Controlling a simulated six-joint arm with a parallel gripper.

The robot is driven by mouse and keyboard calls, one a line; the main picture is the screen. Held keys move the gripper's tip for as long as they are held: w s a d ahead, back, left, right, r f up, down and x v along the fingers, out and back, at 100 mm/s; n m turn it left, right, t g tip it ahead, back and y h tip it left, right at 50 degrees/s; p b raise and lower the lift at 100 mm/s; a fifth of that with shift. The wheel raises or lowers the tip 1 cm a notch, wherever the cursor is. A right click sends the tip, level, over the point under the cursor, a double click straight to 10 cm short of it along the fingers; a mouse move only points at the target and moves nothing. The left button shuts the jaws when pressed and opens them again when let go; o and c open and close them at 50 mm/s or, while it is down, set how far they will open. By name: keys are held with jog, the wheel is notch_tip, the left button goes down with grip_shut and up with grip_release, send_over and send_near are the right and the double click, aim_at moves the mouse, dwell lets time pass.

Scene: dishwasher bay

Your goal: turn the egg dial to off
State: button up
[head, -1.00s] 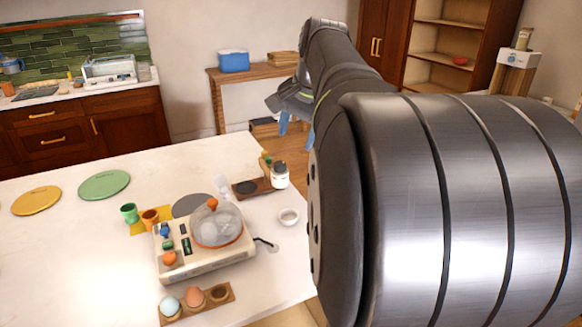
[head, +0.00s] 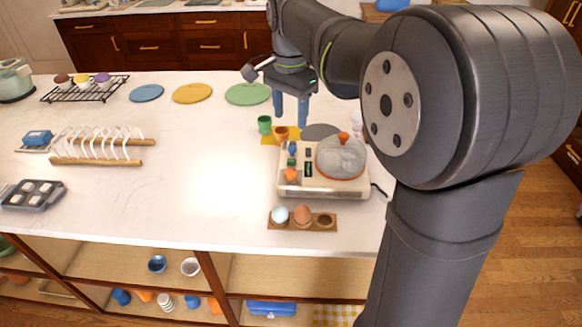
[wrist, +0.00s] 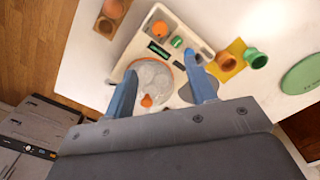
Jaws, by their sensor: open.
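The white egg cooker (head: 322,186) stands on the counter with a clear dome lid (head: 341,158) topped by an orange knob. Its left panel carries an orange dial (head: 291,175), a blue knob (head: 293,149) and dark displays. I cannot read which way the dials point. My gripper (head: 291,122) is open and empty, blue fingers pointing down, above the counter near the cooker's back left.
A wooden holder (head: 325,220) with a blue egg and a brown egg lies in front of the cooker. A toast rack (head: 100,147) is further left. The counter between is clear.

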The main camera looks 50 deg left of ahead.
aim_at(291, 172)
notch_tip(291, 172, down, 17)
dwell(0.4)
jog(key=c, duration=1)
jog(key=shift+o, duration=0.2)
jog(key=shift+n, duration=0.3)
jog(key=n, duration=0.5)
jog(key=shift+n, duration=0.3)
jog(key=n, duration=0.5)
jog(key=shift+n, duration=0.3)
jog(key=o, duration=1)
jog(key=shift+c, duration=0.2)
